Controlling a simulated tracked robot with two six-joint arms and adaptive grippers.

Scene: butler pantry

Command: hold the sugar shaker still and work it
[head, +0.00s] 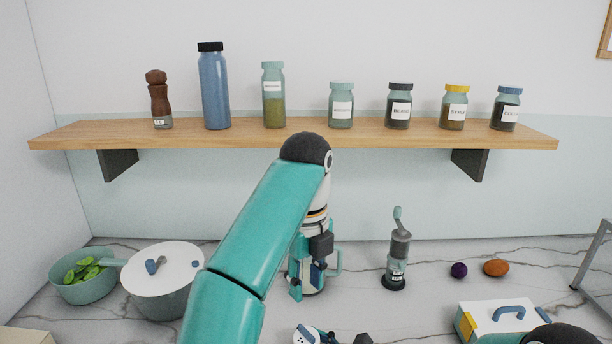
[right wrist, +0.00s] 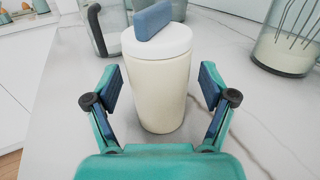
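No label in view marks the sugar shaker. In the right wrist view, a cream canister (right wrist: 158,88) with a white lid and an upright blue piece (right wrist: 153,20) on top stands upright; I cannot tell if it is the shaker. My right gripper (right wrist: 160,92) is open around it, with gaps at both sides. In the head view, my left gripper (head: 309,274) points down over the counter, in front of a pale vessel with a green side handle (head: 338,259). The arm hides most of this vessel, and whether the fingers touch it is unclear.
A grey crank grinder (head: 397,258) stands to the right. A white-lidded pot (head: 163,272) and a bowl of green leaves (head: 84,287) are left. A shelf (head: 220,136) with jars runs above. A whisk jar (right wrist: 287,42) stands right of the canister.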

